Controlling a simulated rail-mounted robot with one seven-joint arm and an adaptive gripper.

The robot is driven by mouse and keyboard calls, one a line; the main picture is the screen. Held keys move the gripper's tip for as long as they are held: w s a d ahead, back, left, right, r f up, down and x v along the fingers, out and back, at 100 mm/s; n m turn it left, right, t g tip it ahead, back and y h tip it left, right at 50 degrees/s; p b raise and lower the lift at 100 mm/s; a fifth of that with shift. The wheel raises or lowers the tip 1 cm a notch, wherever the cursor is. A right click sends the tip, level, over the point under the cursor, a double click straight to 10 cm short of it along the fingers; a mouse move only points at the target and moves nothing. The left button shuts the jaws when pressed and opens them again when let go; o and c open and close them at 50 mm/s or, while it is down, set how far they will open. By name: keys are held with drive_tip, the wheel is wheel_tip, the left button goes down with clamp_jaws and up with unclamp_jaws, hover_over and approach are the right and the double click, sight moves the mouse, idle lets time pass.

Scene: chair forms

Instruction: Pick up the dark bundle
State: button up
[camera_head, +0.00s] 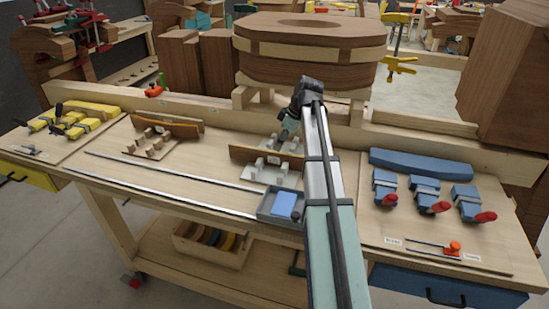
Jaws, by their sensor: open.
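No thing is clearly a dark bundle at this size. A small dark item (297,214) lies at the right end of the grey tray (265,218), beside a blue block (284,203). It is partly against my arm and I cannot tell what it is. A dark brown wooden strip (245,155) stands in a grey fixture (268,176) in the middle of the bench. My gripper (280,141) is just above and behind this fixture, pointing down-left. It is open and small in view. I cannot tell whether it touches the fixture. My forearm hides part of the bench to the right.
A second brown strip (172,126) stands in a holder at left. Yellow clamps (75,122) lie at far left; blue clamps with red knobs (426,194) lie at right, below a blue curved form (421,165). A large wooden form (310,50) stands behind. Thin metal rods cross the bench front.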

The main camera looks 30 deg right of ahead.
sight(276, 152)
drive_tip(key=p+x, duration=0.2)
drive_tip(key=x, duration=0.2)
drive_tip(key=shift+w+a+f, duration=0.1)
drive_tip(key=shift+f, duration=0.45)
drive_tip(key=shift+f, duration=0.2)
idle(0.5)
clamp_jaws()
